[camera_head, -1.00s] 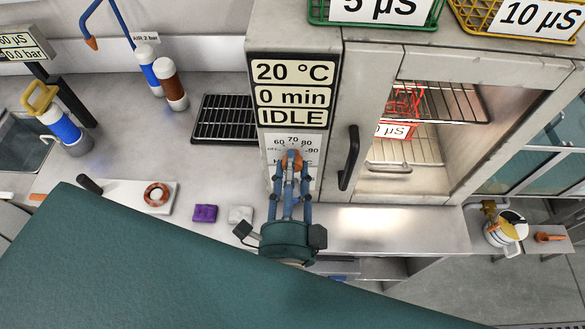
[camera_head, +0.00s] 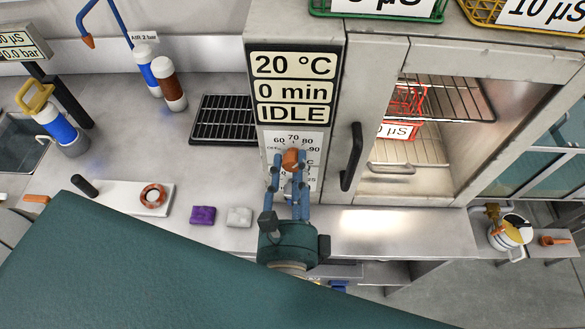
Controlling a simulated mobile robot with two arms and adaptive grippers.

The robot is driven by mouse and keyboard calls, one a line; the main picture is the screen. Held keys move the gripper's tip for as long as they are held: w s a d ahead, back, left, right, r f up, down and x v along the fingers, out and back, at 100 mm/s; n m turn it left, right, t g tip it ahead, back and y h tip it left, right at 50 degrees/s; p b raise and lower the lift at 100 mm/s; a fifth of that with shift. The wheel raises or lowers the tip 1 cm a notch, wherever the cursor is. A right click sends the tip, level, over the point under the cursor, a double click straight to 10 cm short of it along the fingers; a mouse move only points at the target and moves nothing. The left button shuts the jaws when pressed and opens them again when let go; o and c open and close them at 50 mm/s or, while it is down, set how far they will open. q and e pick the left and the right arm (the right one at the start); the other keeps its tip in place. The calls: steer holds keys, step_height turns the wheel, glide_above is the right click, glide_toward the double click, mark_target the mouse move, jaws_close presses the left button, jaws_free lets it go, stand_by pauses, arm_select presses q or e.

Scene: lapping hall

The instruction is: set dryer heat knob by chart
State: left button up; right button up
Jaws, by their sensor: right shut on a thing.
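The dryer's heat knob, a small orange-brown knob (camera_head: 292,159), sits on the dial of the dryer's front panel, with 60, 70, 80 and 90 marked around it. My right gripper (camera_head: 290,168) reaches up from below and its blue fingers are shut on the knob, hiding part of the dial. The dryer display (camera_head: 292,88) reads 20 °C, 0 min and IDLE. The knob's pointer direction cannot be told. No chart is plainly in view. My left gripper is not in view.
The dryer chamber (camera_head: 410,180) shows wire racks and a red basket, with a black door handle (camera_head: 351,157) just right of my gripper. A black grate (camera_head: 224,119), a purple block (camera_head: 203,215) and a white block (camera_head: 239,217) lie on the steel bench at left.

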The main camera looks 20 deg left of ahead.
steer(key=shift+a+r+m, duration=0.15)
steer(key=shift+r+m, duration=0.1)
steer(key=shift+m, duration=0.05)
steer(key=o, duration=1.1)
steer(key=shift+s, duration=0.1)
steer(key=shift+s+f, duration=0.1)
steer(key=v, duration=0.7)
steer(key=shift+s, duration=0.15)
